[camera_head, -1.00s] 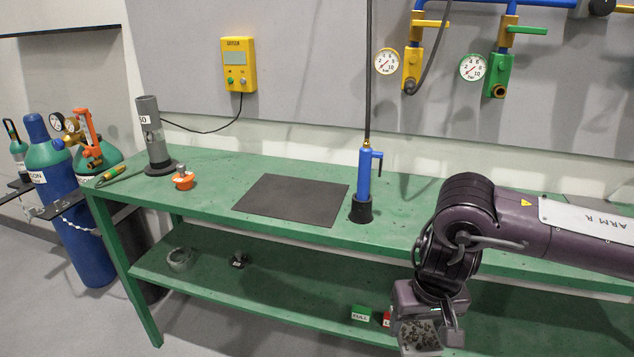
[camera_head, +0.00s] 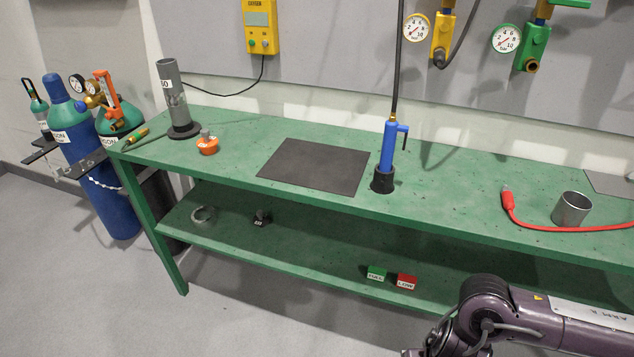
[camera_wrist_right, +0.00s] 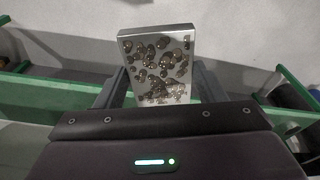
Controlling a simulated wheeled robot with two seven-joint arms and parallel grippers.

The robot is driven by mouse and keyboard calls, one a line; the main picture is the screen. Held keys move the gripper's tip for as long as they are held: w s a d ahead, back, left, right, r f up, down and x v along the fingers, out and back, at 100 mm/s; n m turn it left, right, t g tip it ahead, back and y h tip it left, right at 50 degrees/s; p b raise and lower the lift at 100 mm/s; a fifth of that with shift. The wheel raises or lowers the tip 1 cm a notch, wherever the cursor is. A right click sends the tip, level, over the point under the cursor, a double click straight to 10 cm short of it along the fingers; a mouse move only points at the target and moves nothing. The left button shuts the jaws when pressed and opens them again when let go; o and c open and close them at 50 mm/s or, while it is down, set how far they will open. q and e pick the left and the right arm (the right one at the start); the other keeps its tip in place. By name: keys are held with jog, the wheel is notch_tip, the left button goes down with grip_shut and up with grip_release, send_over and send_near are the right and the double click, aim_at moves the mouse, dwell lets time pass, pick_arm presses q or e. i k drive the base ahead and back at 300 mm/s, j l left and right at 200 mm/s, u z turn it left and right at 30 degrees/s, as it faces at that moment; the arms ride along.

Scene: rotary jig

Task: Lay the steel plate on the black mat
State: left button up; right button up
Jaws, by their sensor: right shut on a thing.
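The black mat (camera_head: 315,166) lies flat and bare on the green bench top in the head view. In the right wrist view a steel plate (camera_wrist_right: 158,66) with brown spots stands between the fingers of my right gripper (camera_wrist_right: 155,88), which is shut on it. In the head view my right arm is at the lower right, below the bench's front edge, and its gripper is cut off by the frame. My left gripper is not in view.
A blue torch (camera_head: 388,155) in a black holder stands at the mat's right edge. An orange item (camera_head: 208,145) and a grey tube (camera_head: 173,95) are to its left. A metal cup (camera_head: 571,209) and red cable (camera_head: 511,208) lie to the right on the green bench (camera_head: 450,190).

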aim_at(316, 164)
jog(key=i+j+z, duration=0.1)
jog(key=j, duration=0.25)
jog(key=i+j+z, duration=0.1)
jog(key=j, duration=0.3)
jog(key=i+j+z, duration=0.1)
jog(key=i+j, duration=0.15)
jog(key=j, duration=0.15)
jog(key=i+j+z, duration=0.1)
jog(key=j, duration=0.3)
jog(key=i+j, duration=0.15)
jog(key=j, duration=0.25)
jog(key=i+j+z, duration=0.15)
jog(key=j, duration=0.25)
